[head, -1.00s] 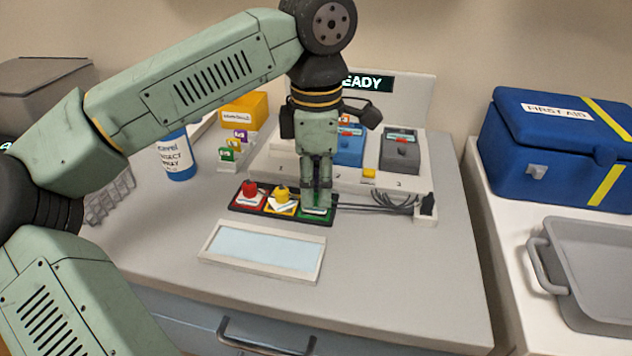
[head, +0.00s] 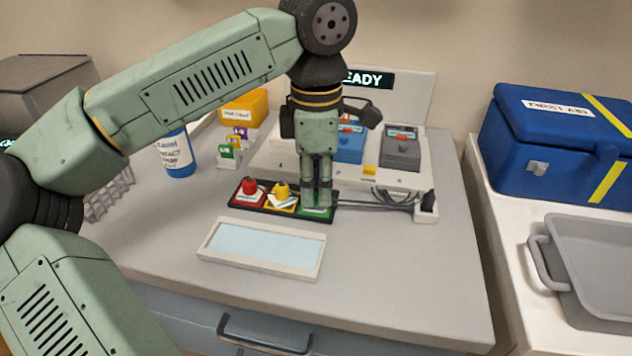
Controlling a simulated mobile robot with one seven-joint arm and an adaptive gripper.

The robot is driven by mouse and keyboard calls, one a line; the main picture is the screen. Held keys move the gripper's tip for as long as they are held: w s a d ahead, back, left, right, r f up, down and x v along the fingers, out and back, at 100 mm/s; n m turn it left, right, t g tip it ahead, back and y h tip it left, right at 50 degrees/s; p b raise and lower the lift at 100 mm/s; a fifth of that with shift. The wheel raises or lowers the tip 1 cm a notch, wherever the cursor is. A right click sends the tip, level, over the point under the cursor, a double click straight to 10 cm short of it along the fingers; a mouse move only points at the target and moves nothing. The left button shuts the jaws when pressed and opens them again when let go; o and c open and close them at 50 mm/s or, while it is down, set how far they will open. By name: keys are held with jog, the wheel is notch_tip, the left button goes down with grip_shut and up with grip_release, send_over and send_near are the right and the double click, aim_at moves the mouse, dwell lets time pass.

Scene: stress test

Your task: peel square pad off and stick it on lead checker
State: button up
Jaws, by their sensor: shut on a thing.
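A dark tray (head: 264,207) on the bench has a red, a yellow and a green section. A red-knobbed piece (head: 249,189) sits over a white square on the red section. A yellow-knobbed piece (head: 281,191) sits over a white square on the yellow section. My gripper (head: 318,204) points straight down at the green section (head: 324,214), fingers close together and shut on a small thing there. The fingers mostly hide that thing; a little white shows beside them. I cannot tell which object is the lead checker.
A white-framed pale blue panel (head: 262,250) lies in front of the tray. Dark cables (head: 375,206) run right to a white block (head: 426,211). Behind stands a station with a blue unit (head: 350,147) and a grey unit (head: 400,150). The bench's front right is clear.

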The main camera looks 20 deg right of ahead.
jog(key=o, duration=0.5)
jog(key=shift+r, duration=0.15)
jog(key=shift+r+p, duration=1.6)
jog(key=shift+r, duration=0.25)
jog(key=shift+o, duration=0.5)
jog(key=o, duration=0.5)
jog(key=shift+r, duration=0.1)
